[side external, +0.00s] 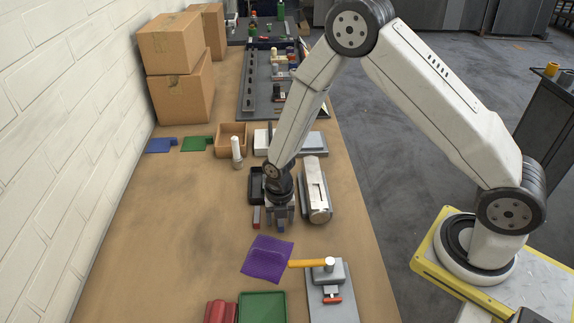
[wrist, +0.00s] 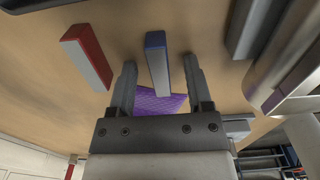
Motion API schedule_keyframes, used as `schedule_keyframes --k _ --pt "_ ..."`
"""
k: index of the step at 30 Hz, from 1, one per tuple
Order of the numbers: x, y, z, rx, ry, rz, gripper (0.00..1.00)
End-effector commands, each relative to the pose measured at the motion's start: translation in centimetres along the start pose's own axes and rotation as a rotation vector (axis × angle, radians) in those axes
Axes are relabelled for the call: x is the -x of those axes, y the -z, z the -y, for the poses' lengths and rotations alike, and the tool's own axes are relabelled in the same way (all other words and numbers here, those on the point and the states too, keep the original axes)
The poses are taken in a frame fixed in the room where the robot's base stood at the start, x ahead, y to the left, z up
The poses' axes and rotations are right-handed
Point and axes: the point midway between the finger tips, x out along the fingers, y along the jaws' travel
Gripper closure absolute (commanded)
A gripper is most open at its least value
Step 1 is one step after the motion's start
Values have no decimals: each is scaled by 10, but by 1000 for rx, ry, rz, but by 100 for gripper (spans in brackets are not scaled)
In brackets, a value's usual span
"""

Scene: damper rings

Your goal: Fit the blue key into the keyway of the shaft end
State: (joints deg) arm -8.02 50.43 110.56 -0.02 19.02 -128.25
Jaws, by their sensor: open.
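The blue key (wrist: 157,62) is a small bar with a blue side and a grey face. In the wrist view it lies between the two fingers of my gripper (wrist: 160,65), with gaps on both sides. My gripper is open and points down low over the bench in the side view (side external: 279,218), where its fingers mostly hide the blue key. The shaft end (side external: 316,190) is a grey cylinder lying just right of my gripper, with a slot along its top. Part of it shows at the right of the wrist view (wrist: 290,62).
A red key (wrist: 87,58) lies left of the blue key. A black tray (side external: 255,184) is behind my gripper. The bench's left side is mostly clear.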

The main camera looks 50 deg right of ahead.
Motion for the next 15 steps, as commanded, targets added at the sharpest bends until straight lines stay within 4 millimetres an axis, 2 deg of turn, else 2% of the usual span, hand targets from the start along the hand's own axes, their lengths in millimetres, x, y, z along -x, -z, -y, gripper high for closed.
schedule_keyframes --k 9,11,15 --pt "0 0 0 0 0 0 35" --pt "0 0 0 0 0 0 54" --pt "0 0 0 0 0 0 99"
